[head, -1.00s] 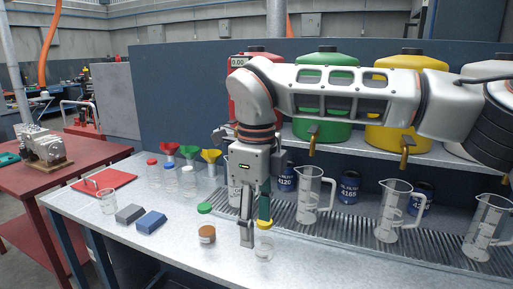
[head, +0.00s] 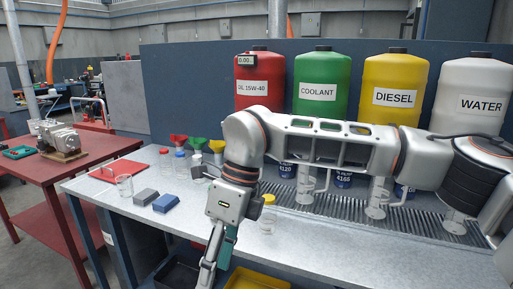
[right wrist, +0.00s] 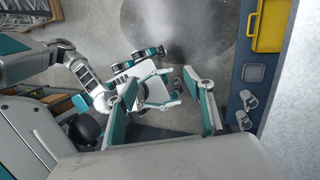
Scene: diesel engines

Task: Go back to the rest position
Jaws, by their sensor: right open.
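My right gripper (head: 216,268) hangs low at the front edge of the grey bench, fingers pointing down and empty, with its arm coming in from the right. In the right wrist view its fingers (right wrist: 165,102) are spread apart with nothing between them. A jar with a yellow lid (head: 268,201) stands on the bench to the right of the gripper, apart from it. My left gripper does not show clearly in either view.
The bench (head: 350,238) has free room at its front right. A blue block (head: 166,204), a grey block (head: 146,195) and a glass beaker (head: 124,187) stand left. A yellow bin (head: 256,280) sits below the front edge. A red table (head: 90,152) is at left.

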